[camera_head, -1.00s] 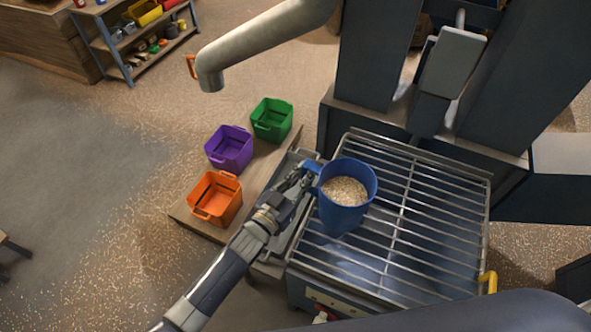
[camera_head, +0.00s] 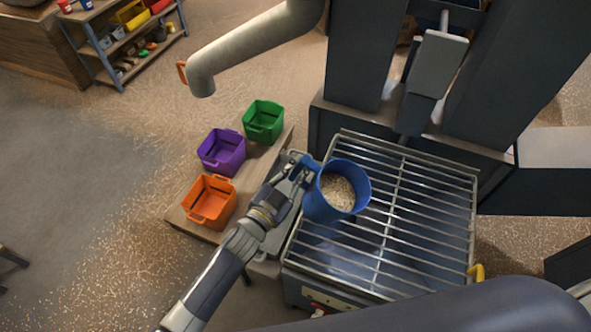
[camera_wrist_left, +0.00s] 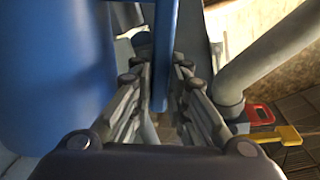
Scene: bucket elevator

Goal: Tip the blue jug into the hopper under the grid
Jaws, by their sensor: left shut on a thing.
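The blue jug (camera_head: 322,205) holds pale grain (camera_head: 337,191) and is in the air over the left part of the metal grid (camera_head: 400,210). It is tilted a little, its mouth leaning to the right, and the grain is still inside. My left gripper (camera_head: 307,168) is shut on the jug's handle, at the jug's left side. In the left wrist view the blue handle (camera_wrist_left: 160,60) stands between the fingers (camera_wrist_left: 162,85), with the jug's wall (camera_wrist_left: 60,70) to the left. The hopper (camera_head: 420,255) shows under the grid bars. My right gripper is not in view.
Green (camera_head: 263,122), purple (camera_head: 222,151) and orange (camera_head: 210,201) bins stand on a low wooden platform left of the hopper. A thick grey pipe (camera_head: 245,50) hangs above. Dark elevator housings (camera_head: 363,55) rise behind the grid. A yellow handle (camera_head: 476,272) is at the hopper's right.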

